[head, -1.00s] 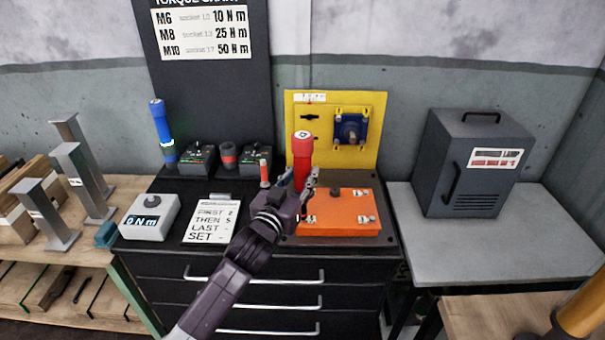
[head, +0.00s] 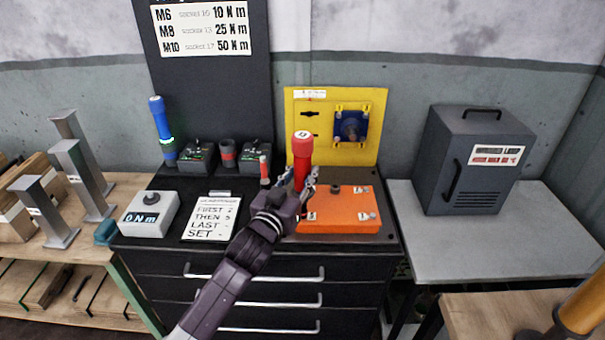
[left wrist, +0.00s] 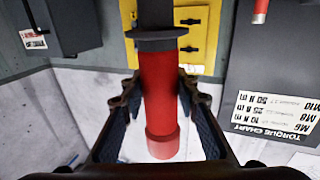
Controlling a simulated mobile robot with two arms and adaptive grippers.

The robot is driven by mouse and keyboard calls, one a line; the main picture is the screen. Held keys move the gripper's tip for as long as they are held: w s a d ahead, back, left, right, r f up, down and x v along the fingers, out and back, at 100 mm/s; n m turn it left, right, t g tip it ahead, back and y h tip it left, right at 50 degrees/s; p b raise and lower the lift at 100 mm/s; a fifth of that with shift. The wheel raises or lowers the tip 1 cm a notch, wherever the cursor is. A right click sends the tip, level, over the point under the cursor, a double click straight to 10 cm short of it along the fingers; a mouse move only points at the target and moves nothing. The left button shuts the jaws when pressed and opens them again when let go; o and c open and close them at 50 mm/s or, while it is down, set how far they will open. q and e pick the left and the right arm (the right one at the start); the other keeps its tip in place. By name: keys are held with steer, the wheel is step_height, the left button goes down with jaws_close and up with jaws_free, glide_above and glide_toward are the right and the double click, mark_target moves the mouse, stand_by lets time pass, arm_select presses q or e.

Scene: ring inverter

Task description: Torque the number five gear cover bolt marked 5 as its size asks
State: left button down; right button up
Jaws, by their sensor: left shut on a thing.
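My left gripper (head: 302,182) is shut on a red tool (head: 302,150) with a 13 on its top. The tool stands upright at the left rear of the orange gear cover (head: 335,222). Its lower end is hidden behind my fingers. In the left wrist view the red handle (left wrist: 160,100) lies between the two fingers (left wrist: 158,85). The cover bears several small white labels and a dark knob (head: 335,189); the label numbers are too small to read, so I cannot tell which bolt is marked 5. My right gripper is not in view.
The torque chart (head: 205,30) reads M6 10, M8 25, M10 50 N m. A blue tool (head: 161,125) stands behind the grey readout box (head: 148,213) showing 0 N m. A note (head: 211,217) lies beside it. A yellow panel (head: 300,135) stands behind the cover.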

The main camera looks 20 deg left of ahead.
mark_target(300, 164)
arm_select(q)
steer(key=shift+f, duration=0.7)
stand_by(1.5)
steer(key=shift+r, duration=0.15)
steer(key=shift+w+r+p, duration=0.1)
steer(key=shift+r+p, duration=0.85)
steer(key=shift+r, duration=0.05)
steer(key=shift+r+p, duration=0.65)
steer(key=shift+r, duration=0.25)
steer(key=shift+r+p, duration=0.8)
